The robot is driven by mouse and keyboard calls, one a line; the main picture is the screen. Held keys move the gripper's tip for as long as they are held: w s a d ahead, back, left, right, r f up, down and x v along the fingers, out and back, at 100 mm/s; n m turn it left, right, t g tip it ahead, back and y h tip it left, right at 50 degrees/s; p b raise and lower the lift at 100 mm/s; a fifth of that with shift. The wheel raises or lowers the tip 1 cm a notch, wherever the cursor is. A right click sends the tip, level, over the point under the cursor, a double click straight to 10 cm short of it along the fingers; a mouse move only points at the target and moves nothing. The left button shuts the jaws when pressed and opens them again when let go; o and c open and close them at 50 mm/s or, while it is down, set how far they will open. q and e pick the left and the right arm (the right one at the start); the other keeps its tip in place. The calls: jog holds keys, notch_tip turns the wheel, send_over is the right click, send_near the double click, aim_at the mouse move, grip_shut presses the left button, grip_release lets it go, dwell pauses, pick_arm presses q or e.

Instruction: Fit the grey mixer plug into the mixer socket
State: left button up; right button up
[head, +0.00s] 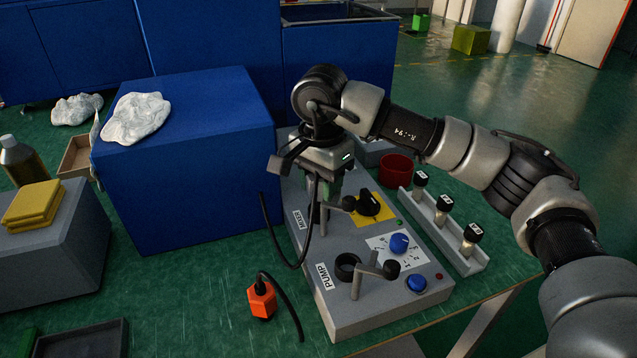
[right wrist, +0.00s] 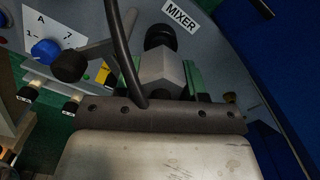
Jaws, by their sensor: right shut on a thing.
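The grey mixer plug (right wrist: 162,72), a hexagonal body with a black cable, is held between the green-padded fingers of my right gripper (right wrist: 158,80). In the head view, my right gripper (head: 324,190) is over the far half of the grey control box, by the MIXER label (head: 298,218); the plug is mostly hidden there. The mixer socket (right wrist: 160,36), a black ring, shows just beyond the plug in the right wrist view, beside the MIXER label (right wrist: 181,13). I cannot tell whether the plug touches it. My left gripper is not in view.
A lever (head: 375,268) stands beside the pump socket (head: 348,266). An orange plug (head: 262,298) with a black cable lies left of the control box (head: 390,318). A large blue block (head: 195,170) stands close on the left. A rack (head: 443,232) and red cup (head: 396,168) are right.

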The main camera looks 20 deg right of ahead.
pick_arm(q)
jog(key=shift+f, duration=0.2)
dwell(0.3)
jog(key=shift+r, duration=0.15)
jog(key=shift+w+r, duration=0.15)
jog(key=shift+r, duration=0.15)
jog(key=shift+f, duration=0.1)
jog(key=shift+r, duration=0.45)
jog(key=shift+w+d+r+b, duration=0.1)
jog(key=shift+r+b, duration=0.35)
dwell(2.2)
